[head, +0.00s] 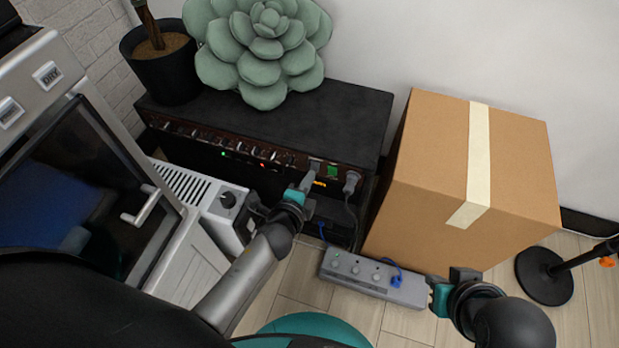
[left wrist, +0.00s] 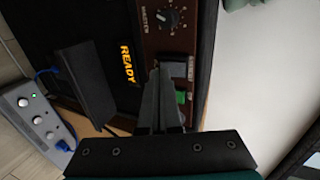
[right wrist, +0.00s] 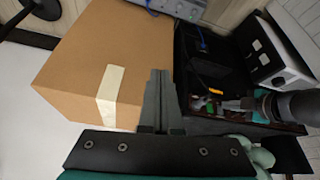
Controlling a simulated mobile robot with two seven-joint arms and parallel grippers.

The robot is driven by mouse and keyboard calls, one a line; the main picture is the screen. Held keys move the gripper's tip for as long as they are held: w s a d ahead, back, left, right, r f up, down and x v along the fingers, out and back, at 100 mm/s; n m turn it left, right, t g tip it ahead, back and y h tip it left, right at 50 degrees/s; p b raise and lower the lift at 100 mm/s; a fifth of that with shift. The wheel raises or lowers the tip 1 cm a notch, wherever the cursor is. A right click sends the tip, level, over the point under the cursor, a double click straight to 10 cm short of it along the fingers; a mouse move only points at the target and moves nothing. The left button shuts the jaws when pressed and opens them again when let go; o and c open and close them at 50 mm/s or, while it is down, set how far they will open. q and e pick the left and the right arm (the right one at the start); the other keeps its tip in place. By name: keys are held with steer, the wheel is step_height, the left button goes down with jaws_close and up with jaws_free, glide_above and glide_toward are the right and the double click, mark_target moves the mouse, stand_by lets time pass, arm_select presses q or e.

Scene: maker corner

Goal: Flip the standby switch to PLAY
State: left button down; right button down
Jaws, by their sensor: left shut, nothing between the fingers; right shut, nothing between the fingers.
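The black amplifier (head: 290,120) stands against the wall with a brown control panel facing me. Near the panel's right end is a green lit switch (head: 333,170), also in the left wrist view (left wrist: 181,97). Beside it is a dark grey switch (left wrist: 174,69), seemingly the standby switch; its position cannot be read. My left gripper (head: 312,172) is shut and empty, its tips at or very close to this switch, partly covering it; contact cannot be told. An orange READY text (left wrist: 127,64) glows below the panel. My right gripper (head: 432,288) is shut and empty near the box.
A large cardboard box (head: 440,150) stands right of the amplifier. A grey power strip (head: 372,277) with a blue plug lies on the floor before it. A plush succulent (head: 265,55) and a plant pot (head: 165,68) sit on top. A grey cabinet (head: 150,210) stands left.

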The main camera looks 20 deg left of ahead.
arm_select(q)
steer(key=shift+w, duration=0.35)
arm_select(e)
steer(key=shift+w+a+f, duration=0.1)
steer(key=shift+w+a, duration=0.05)
arm_select(q)
steer(key=shift+w+f+b, duration=0.3)
steer(key=shift+w+b, duration=0.05)
steer(key=shift+b, duration=0.15)
arm_select(e)
steer(key=shift+w+a+f+t+y, duration=0.2)
steer(key=shift+w+a+t+y, duration=0.2)
steer(key=shift+w+a+t, duration=0.45)
steer(key=shift+s+a, duration=0.1)
steer(key=shift+a, duration=0.05)
steer(key=shift+r, duration=0.1)
